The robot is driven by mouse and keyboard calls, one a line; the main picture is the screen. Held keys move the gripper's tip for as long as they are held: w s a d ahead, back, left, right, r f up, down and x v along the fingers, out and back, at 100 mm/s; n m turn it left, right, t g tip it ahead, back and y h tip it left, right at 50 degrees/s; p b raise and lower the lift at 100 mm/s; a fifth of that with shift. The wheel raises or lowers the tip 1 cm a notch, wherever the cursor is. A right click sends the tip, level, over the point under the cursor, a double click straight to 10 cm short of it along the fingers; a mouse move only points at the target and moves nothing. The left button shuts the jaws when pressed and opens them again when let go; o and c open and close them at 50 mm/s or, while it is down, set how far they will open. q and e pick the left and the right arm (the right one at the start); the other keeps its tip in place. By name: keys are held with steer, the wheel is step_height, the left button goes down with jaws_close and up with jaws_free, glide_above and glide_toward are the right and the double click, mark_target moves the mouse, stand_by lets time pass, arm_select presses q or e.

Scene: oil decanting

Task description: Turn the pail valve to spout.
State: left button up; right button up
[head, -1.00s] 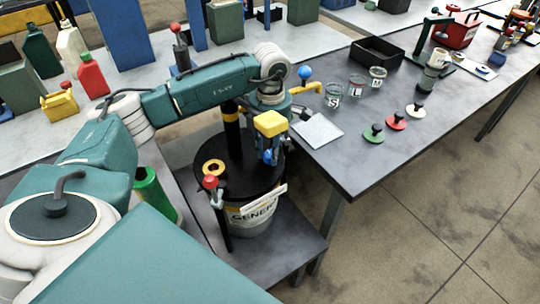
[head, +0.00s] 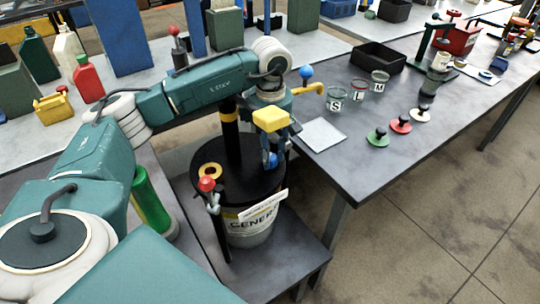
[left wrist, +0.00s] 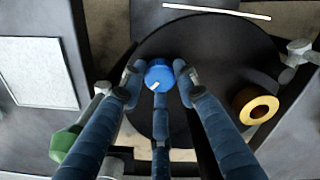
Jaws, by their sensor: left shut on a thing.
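The pail (head: 250,232) stands on a low shelf, with a dark lid (head: 215,158) and a label reading "GENER", partly cut off. A blue round knob with a small light mark, seemingly the pail valve (left wrist: 160,72), sits over the lid in the left wrist view. My left gripper (head: 271,155) points down over the far right part of the lid. In the left wrist view its fingers (left wrist: 158,78) close around the knob from several sides. In the head view the knob is mostly hidden by the gripper. My right gripper is not in view.
A yellow pipe (head: 309,88) with a blue ball is just right of my wrist. A pale square pad (head: 323,135) and jars are on the table.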

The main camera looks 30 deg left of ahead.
arm_select(q)
steer(key=shift+w+d+r+m, duration=0.1)
steer(key=shift+w+r+m, duration=0.05)
steer(key=shift+m, duration=0.15)
steer(key=o, duration=1.2)
steer(key=shift+c, duration=0.2)
